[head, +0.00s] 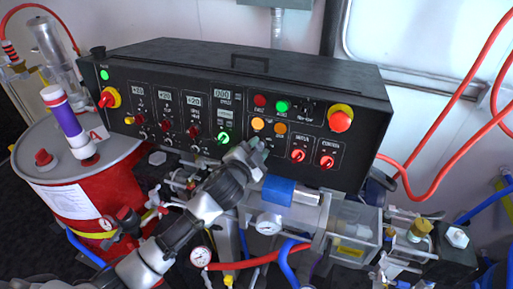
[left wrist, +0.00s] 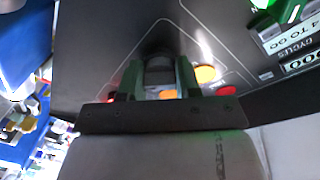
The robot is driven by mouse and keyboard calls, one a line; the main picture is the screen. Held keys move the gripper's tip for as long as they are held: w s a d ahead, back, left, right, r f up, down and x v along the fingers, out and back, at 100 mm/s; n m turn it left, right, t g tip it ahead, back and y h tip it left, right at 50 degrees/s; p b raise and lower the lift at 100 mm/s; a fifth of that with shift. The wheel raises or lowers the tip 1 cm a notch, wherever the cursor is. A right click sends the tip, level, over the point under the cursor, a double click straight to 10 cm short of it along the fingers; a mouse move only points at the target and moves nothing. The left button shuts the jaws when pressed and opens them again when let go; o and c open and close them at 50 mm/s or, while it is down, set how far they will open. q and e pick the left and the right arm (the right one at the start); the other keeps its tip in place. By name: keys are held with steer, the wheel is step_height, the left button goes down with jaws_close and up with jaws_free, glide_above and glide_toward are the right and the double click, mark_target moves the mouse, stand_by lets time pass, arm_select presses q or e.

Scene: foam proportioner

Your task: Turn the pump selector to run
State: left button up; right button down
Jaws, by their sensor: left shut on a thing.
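The black control panel (head: 345,115) stands at the back. My left gripper (head: 257,151) reaches its lower middle part, just below the orange lights, and hides the spot it touches in the head view. In the left wrist view my left gripper (left wrist: 160,75) has its fingers against the panel face, closed on a small dark knob between them that looks like the pump selector. Its label and pointer direction are hidden. My right gripper is in neither view.
Two red selectors (head: 312,158) and a red emergency button (head: 341,119) are right of my gripper. A lit green button (head: 223,138) is to its left. A blue cylinder (head: 291,191), gauges and hoses crowd the space below. A red drum (head: 80,185) stands left.

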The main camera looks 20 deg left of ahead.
arm_select(q)
steer(key=o, duration=0.9)
steer(key=shift+o, duration=0.2)
steer(key=s+a+b, duration=0.1)
steer(key=s+b, duration=0.2)
steer(key=s, duration=0.7)
steer(key=shift+s+a+r, duration=0.3)
steer(key=shift+s+a, duration=0.05)
steer(key=shift+a, duration=0.05)
